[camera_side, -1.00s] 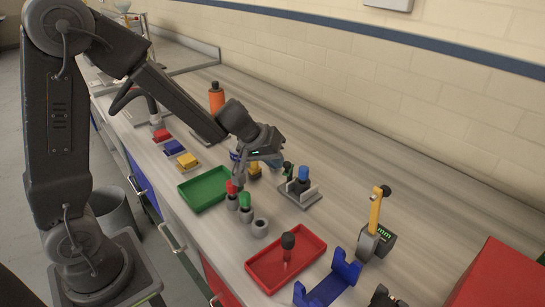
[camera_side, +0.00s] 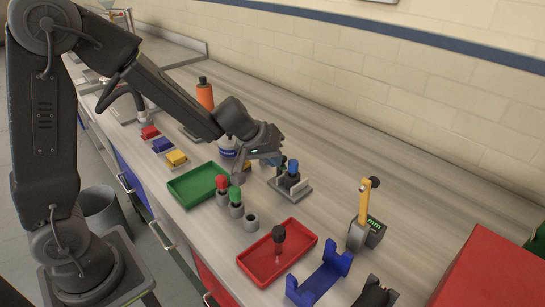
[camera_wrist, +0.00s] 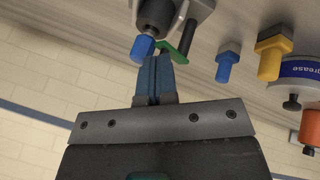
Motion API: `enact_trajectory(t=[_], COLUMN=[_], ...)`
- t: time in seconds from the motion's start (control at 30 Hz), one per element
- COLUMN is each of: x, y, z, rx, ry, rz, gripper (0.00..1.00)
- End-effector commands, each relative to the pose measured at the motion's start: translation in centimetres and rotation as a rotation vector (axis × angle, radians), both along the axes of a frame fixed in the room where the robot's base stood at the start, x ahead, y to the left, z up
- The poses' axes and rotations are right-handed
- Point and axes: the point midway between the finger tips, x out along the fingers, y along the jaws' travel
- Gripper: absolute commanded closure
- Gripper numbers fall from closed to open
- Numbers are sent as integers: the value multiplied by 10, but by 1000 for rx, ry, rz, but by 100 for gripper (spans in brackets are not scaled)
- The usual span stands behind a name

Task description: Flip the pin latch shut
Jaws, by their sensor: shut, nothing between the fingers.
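The pin latch (camera_side: 290,184) is a small grey bracket holding a black cylinder with a blue cap, right of my gripper in the side view. In the wrist view its black body (camera_wrist: 155,15) and blue cap (camera_wrist: 142,48) lie just beyond my fingertips. A green flap (camera_wrist: 177,50) and a dark pin (camera_wrist: 184,38) are beside the cap. My gripper (camera_wrist: 154,68) is shut and empty. Its blue fingertips are at the flap and cap; I cannot tell whether they touch. In the side view my gripper (camera_side: 275,160) hides the flap.
A blue bolt (camera_wrist: 227,65), yellow bolt (camera_wrist: 272,52) and grease tub (camera_wrist: 310,78) stand close by. Green tray (camera_side: 175,190), red tray (camera_side: 300,230), blue cradle (camera_side: 320,285) and yellow lever (camera_side: 365,198) occupy the bench. The bench behind the latch is clear.

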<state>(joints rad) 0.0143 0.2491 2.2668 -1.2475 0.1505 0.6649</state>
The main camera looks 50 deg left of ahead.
Motion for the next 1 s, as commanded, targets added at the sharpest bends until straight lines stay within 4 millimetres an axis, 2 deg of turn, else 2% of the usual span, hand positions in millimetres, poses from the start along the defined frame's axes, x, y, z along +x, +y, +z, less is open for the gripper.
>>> enact_trajectory(t=[0.47, 0.63, 0.77, 1.0], x=[-2, -17, -41, -46], y=[0, 5, 15, 10], z=[-2, 3, 9, 25], rx=[0, -1, -1, -3], ry=[5, 3, -1, -5], rz=[-2, 1, 2, -3], gripper=[100, 100, 100, 100])
